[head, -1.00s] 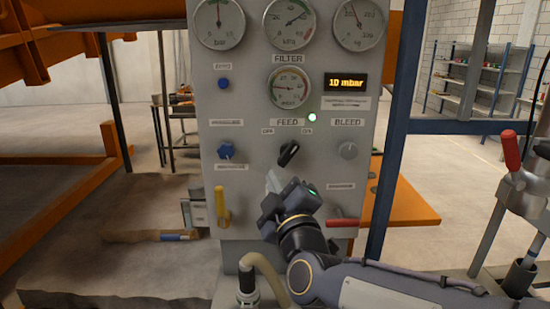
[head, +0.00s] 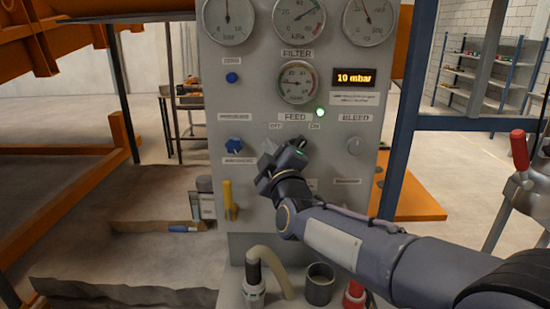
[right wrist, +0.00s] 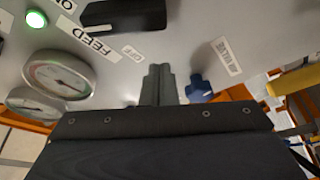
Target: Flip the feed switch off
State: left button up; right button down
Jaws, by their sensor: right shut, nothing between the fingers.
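The black feed switch (right wrist: 125,16) sits on the grey panel (head: 215,105), below the FEED label (head: 294,117). In the head view it is mostly hidden behind my right gripper (head: 268,150). The right wrist view shows its dark handle at the top edge, partly cut off. The OFF label (right wrist: 131,53) lies between the switch and my fingertips. The green lamp (head: 320,112) near ON is lit. My right gripper is shut and empty, on the OFF side of the switch, close to the panel; I cannot tell whether it touches. My left gripper is not in view.
A blue knob (head: 234,145) and a yellow lever (head: 229,200) are left of my right gripper. The bleed knob (head: 354,146) is to the right. Gauges (head: 297,82) and a display reading 10 mbar (head: 355,78) are above. A hose (head: 273,268) is below.

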jog(key=shift+s+d+f, duration=0.1)
jog(key=shift+d+f, duration=0.45)
jog(key=shift+d, duration=0.2)
jog(key=shift+s+d+f, duration=0.1)
jog(key=shift+d+f, duration=0.4)
jog(key=shift+d, duration=0.25)
